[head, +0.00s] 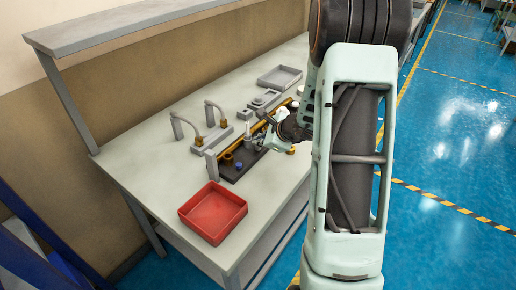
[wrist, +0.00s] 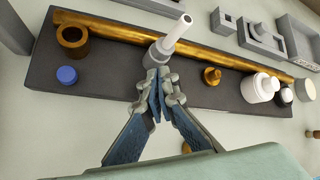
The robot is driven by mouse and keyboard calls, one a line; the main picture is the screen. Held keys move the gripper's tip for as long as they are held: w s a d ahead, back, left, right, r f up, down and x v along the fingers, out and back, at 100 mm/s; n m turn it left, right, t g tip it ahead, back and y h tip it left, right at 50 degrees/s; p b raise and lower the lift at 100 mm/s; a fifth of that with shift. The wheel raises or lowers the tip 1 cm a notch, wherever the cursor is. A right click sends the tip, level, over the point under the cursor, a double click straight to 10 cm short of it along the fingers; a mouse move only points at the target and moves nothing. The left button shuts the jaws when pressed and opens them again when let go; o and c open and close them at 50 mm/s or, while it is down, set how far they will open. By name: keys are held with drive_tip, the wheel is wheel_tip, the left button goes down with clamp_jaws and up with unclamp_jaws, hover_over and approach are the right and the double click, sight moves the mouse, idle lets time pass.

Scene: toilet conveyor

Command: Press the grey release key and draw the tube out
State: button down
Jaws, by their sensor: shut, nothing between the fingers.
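A white tube (wrist: 178,30) sticks up out of a grey round fitting (wrist: 158,54) on a dark board in the wrist view, leaning to the upper right. I cannot tell which part of the fitting is the grey release key. My gripper (wrist: 157,82) is shut and empty, its fingertips right at the near side of the fitting; whether they touch it is unclear, and they hide its lower part. In the head view my gripper (head: 258,142) is over the board beside the fitting, partly hidden by my arm.
The dark board (wrist: 110,78) carries a brass pipe (wrist: 120,29), a brass ring (wrist: 73,38), a blue cap (wrist: 67,75), a brass fitting (wrist: 211,77) and white fittings (wrist: 262,86). A red tray (head: 213,212) stands at the front; a grey tray (head: 280,77) stands behind. Bare table surrounds the red tray.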

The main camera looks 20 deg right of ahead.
sight(259, 148)
drive_tip(key=shift+f+b, duration=0.55)
drive_tip(key=shift+b, duration=0.25)
idle(0.8)
drive_tip(key=shift+r, duration=0.1)
drive_tip(key=shift+r+p, duration=0.65)
drive_tip(key=shift+r, duration=0.25)
drive_tip(key=shift+r+p, duration=1.75)
drive_tip(key=shift+r, duration=0.75)
